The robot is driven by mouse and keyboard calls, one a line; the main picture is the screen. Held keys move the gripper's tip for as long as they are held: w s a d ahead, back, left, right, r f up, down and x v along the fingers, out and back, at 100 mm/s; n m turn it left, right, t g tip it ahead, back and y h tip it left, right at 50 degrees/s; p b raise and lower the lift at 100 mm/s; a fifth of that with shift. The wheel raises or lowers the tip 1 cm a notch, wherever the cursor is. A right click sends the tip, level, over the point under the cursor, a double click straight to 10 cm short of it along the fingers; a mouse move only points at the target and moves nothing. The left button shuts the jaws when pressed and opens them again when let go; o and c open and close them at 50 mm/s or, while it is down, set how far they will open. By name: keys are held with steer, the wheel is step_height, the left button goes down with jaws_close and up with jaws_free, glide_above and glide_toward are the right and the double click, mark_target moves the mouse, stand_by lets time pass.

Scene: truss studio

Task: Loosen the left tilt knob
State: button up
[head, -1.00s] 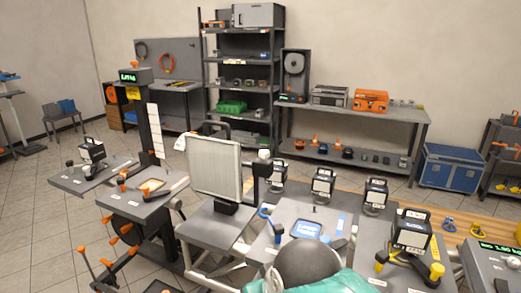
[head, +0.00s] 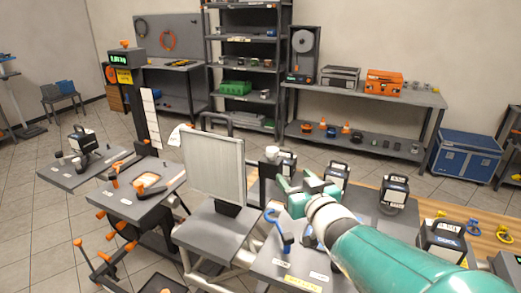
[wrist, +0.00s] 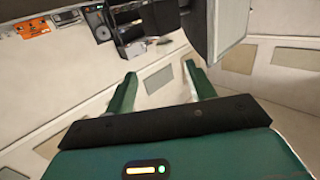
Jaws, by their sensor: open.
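A pale panel light (head: 215,168) stands upright on a grey stand, with a dark bracket at its right side. A whitish rounded knob (head: 271,154) sits at the top of that bracket; I cannot tell whether it is the left tilt knob. My gripper (head: 296,184) is a little right of and below this knob in the picture, apart from it as far as I see. In the wrist view its two green fingers (wrist: 162,88) are spread with nothing between them. The panel light's pale face and dark edge (wrist: 229,22) show at the upper right there.
A blue-handled tool (head: 279,230) lies on the grey bench right of the light. Boxy devices (head: 335,176) stand behind my arm. Shelves and a bench line the back wall.

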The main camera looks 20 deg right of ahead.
mark_target(275, 155)
steer(key=shift+t+y, duration=0.3)
steer(key=shift+y, duration=0.2)
steer(key=w, duration=1.4)
steer(key=shift+r, duration=0.1)
steer(key=shift+c, duration=0.2)
steer(key=c, duration=0.9)
